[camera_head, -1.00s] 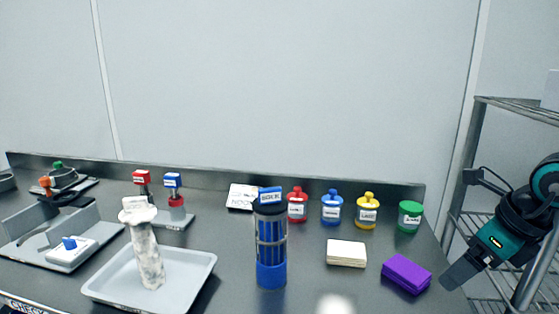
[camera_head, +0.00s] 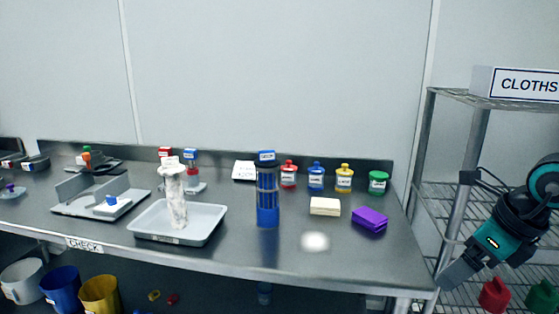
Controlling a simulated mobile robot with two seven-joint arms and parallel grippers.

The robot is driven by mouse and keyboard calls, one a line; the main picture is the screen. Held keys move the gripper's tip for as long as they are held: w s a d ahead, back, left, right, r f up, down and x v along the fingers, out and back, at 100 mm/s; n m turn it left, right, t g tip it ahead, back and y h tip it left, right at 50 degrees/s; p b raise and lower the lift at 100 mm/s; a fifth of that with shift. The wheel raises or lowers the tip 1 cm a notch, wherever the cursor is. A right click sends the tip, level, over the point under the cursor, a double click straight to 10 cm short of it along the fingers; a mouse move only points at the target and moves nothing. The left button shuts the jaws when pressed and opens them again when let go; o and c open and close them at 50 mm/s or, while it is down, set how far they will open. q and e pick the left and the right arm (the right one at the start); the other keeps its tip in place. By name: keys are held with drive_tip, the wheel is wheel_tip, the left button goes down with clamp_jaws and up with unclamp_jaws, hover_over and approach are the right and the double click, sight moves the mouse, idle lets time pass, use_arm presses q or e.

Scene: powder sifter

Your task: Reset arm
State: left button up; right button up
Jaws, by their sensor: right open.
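My right arm comes in at the right edge of the head view, in front of the wire shelf. Its gripper (camera_head: 458,273) points down and to the left, just right of the table's front right corner. It is open, and I see nothing held in it. My left gripper is out of view. On the steel table (camera_head: 300,262) stand a blue cylindrical sifter (camera_head: 267,193) and a grey tray (camera_head: 205,236) with a white, powder-marked cylinder (camera_head: 174,195) upright in it.
Red (camera_head: 288,176), blue (camera_head: 316,179), yellow (camera_head: 344,180) and green (camera_head: 378,184) containers line the table's back. A cream block (camera_head: 325,207) and purple block (camera_head: 369,220) lie nearer. The wire shelf (camera_head: 452,205) stands right. Several bins (camera_head: 61,288) sit below left.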

drive_tip(key=s+a+f+m+t+y, duration=0.15)
drive_tip(key=a+m+y, duration=0.25)
drive_tip(key=a+y, duration=0.5)
drive_tip(key=s+a+f+m+t+y, duration=0.15)
drive_tip(key=a+m+y, duration=0.4)
drive_tip(key=a, duration=0.65)
drive_tip(key=d+f+m+t+h, duration=0.3)
drive_tip(key=f+m+t+h, duration=0.3)
drive_tip(key=m, duration=0.5)
drive_tip(key=d+f+m+t+h, duration=0.35)
drive_tip(key=f+m+h, duration=0.3)
drive_tip(key=m, duration=0.55)
drive_tip(key=s+f+m+g+h, duration=0.2)
drive_tip(key=s+f+m+g, duration=0.3)
drive_tip(key=s+f, duration=0.5)
wheel_tip(320, 180, down, 4)
drive_tip(key=shift+a+f+m+g+p, duration=0.15)
drive_tip(key=shift+m+g+p, duration=0.25)
drive_tip(key=shift+m, duration=0.75)
